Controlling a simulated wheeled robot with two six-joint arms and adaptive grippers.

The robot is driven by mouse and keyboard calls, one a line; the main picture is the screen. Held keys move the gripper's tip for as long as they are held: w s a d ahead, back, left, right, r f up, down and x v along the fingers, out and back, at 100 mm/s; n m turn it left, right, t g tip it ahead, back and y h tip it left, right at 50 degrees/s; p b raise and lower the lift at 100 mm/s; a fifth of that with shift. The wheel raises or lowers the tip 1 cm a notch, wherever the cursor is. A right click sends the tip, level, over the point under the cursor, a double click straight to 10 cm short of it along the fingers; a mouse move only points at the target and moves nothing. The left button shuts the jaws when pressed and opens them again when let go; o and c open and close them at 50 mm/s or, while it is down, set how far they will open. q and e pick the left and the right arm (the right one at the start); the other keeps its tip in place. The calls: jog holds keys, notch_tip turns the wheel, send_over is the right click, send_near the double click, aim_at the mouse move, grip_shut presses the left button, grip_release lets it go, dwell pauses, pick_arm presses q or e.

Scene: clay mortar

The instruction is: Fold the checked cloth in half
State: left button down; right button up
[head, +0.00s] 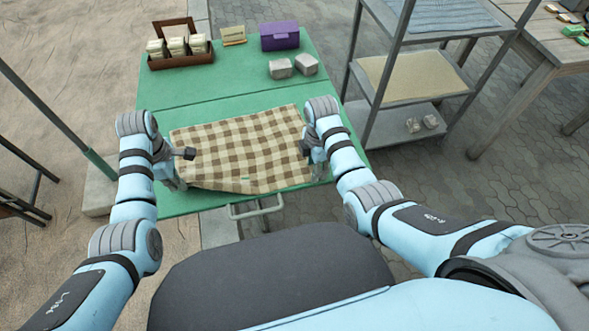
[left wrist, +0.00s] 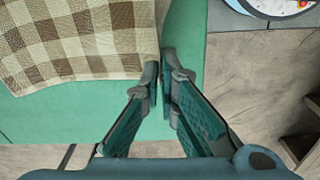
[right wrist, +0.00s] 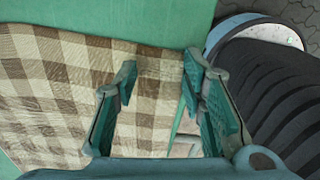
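The brown-and-cream checked cloth (head: 245,145) lies spread on the green table (head: 225,92), its near edge uneven and sagging toward the table's front edge. My left gripper (head: 178,165) is at the cloth's near left corner. In the left wrist view its fingertips (left wrist: 160,68) are almost together, with the cloth's corner (left wrist: 135,45) running in at the tips; the grip itself is partly hidden. My right gripper (head: 312,155) is at the cloth's right edge. In the right wrist view its fingers (right wrist: 160,72) are apart, with the cloth (right wrist: 150,105) showing between and beneath them.
A wooden carrier with packets (head: 180,48), a small sign (head: 233,36), a purple box (head: 279,36) and two grey blocks (head: 293,67) stand at the table's back. A metal shelf rack (head: 405,75) is close on the right.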

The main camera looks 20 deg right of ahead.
jog(key=shift+f, duration=0.15)
jog(key=shift+c, duration=0.6)
grip_shut()
dwell(1.1)
notch_tip(320, 180, up, 5)
dwell(0.3)
